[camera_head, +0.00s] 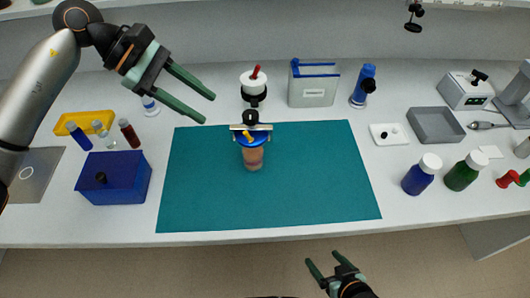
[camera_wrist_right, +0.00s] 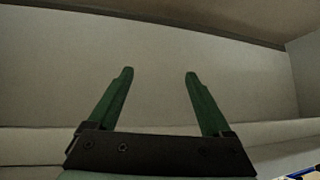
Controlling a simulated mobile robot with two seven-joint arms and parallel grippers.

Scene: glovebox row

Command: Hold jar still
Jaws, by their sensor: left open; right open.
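A jar (camera_head: 252,156) with a brownish-orange body and a blue top stands on the teal mat (camera_head: 310,185), near its back edge. A grey bar with a dark knob and a yellow piece lie across or just behind its top; I cannot tell whether they touch it. My left gripper (camera_head: 208,109) is open and empty, up and to the left of the jar. My right gripper (camera_head: 325,262) is open and empty, low in front of the bench edge.
A blue box (camera_head: 120,180) and a yellow tray (camera_head: 84,123) with small vials stand left of the mat. Blue (camera_head: 418,178) and green (camera_head: 462,175) bottles and a grey tray (camera_head: 436,125) stand right. Most of the mat is clear.

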